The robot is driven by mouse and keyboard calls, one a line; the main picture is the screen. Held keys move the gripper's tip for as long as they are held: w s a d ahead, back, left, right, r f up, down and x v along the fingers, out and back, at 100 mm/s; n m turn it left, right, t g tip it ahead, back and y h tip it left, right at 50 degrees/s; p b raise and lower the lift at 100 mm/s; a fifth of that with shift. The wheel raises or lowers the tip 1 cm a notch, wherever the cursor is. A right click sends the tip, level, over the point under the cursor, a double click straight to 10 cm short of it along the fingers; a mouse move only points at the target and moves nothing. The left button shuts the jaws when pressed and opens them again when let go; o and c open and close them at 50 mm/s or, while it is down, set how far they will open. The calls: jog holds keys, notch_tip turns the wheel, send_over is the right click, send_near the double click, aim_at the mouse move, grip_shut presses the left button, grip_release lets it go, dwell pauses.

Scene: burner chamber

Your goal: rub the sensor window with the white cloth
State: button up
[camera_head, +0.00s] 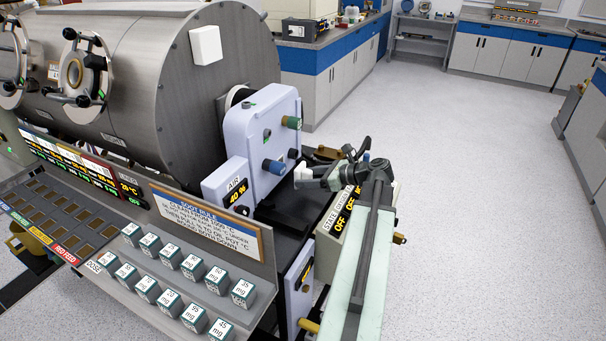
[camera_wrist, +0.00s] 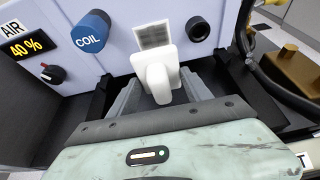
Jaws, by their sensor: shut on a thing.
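My gripper (camera_wrist: 160,92) is shut on the white cloth (camera_wrist: 158,82), a folded white piece that sticks out ahead of the grey fingers. In the head view the cloth (camera_head: 302,173) shows as a small white patch at the tip of my gripper (camera_head: 308,178), close to the pale lilac burner box. The sensor window (camera_wrist: 153,36) looks like a grey square on the face of that box, right behind the cloth's upper end. The cloth overlaps its lower edge in the wrist view. I cannot tell whether they touch. I cannot make out the window in the head view.
The blue COIL knob (camera_wrist: 90,32) is left of the window and a black knob (camera_wrist: 197,28) is close on its right. The AIR display (camera_wrist: 27,46) reads 40 %. A brass fitting (camera_wrist: 298,72) and black hose are at right. Open floor (camera_head: 460,200) lies right.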

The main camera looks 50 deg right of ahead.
jog(key=shift+w+a, duration=0.25)
jog(key=shift+w, duration=0.8)
jog(key=shift+w+a, duration=0.25)
jog(key=shift+w, duration=0.75)
jog(key=shift+w+a, duration=0.25)
jog(key=shift+w, duration=0.8)
jog(key=shift+r+p, duration=1.65)
jog(key=shift+w+a, duration=0.1)
jog(key=shift+w, duration=0.25)
jog(key=shift+s+f+b, duration=0.1)
jog(key=shift+f+b, duration=0.75)
jog(key=shift+f, duration=0.05)
jog(key=shift+f, duration=0.1)
